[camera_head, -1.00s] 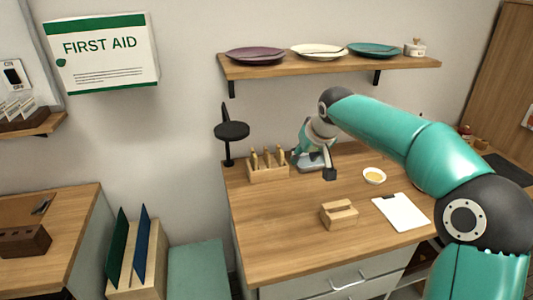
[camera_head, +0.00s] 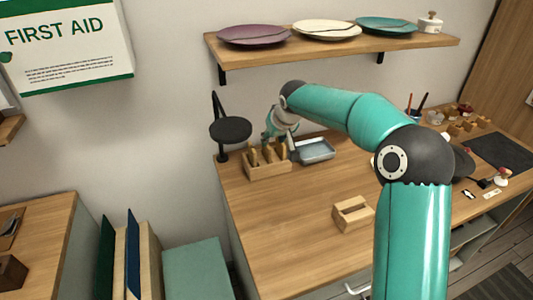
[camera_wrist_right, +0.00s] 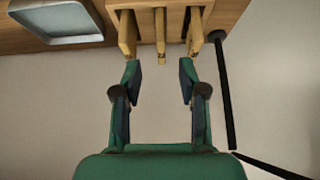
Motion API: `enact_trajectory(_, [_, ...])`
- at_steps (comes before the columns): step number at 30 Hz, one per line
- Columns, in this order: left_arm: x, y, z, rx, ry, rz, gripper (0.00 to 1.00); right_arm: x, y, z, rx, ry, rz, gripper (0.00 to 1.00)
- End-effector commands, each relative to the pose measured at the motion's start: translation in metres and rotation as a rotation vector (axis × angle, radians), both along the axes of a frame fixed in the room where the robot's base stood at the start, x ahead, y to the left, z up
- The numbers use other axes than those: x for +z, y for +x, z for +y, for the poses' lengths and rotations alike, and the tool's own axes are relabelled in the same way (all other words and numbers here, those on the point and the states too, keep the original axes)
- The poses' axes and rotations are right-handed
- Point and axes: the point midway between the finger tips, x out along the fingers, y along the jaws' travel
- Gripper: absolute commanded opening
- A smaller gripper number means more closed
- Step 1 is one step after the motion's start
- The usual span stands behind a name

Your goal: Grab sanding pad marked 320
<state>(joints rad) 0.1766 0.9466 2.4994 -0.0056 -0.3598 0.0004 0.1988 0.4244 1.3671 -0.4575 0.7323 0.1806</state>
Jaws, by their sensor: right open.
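A wooden rack (camera_head: 268,170) stands at the back left of the workbench and holds several upright tan, stick-like pieces (camera_head: 254,157). It also shows at the top of the right wrist view (camera_wrist_right: 172,4), with three tan pieces (camera_wrist_right: 160,38) pointing down in the picture. No number can be read on any piece, so I cannot tell which is marked 320. My right gripper (camera_wrist_right: 160,68) is open and empty, its fingertips close to the pieces, with the middle piece lined up between the fingers. In the head view the right gripper (camera_head: 289,148) is at the rack's right side, partly hidden.
A grey metal tray (camera_head: 316,150) lies right of the rack. A black round-headed stand (camera_head: 230,130) rises behind the rack. A slotted wooden block (camera_head: 353,214) sits further forward. A shelf with plates (camera_head: 335,50) hangs above. The bench's front left is clear.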

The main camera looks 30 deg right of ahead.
Motion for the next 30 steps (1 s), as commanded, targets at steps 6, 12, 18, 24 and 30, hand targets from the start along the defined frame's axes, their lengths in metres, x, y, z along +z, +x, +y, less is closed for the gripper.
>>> enact_trajectory(6, [0.006, 0.0, 0.0, 0.0, 0.0, -0.001, 0.4, -0.027, 0.017, -0.005, -0.002, -0.001, 0.001, 0.42])
enact_trajectory(12, [0.009, 0.0, 0.0, 0.0, 0.0, -0.001, 0.4, -0.035, 0.023, -0.006, -0.001, -0.001, -0.001, 0.42])
enact_trajectory(18, [0.023, 0.0, 0.0, 0.0, 0.0, -0.001, 0.4, -0.055, 0.039, -0.009, -0.002, 0.001, 0.003, 0.42])
enact_trajectory(24, [0.026, 0.0, 0.0, 0.0, 0.0, -0.001, 0.4, -0.072, 0.049, -0.011, -0.002, 0.0, -0.001, 0.42])
enact_trajectory(30, [0.025, 0.0, 0.0, 0.0, 0.0, -0.001, 0.4, -0.074, 0.05, -0.012, -0.002, 0.0, -0.002, 0.42])
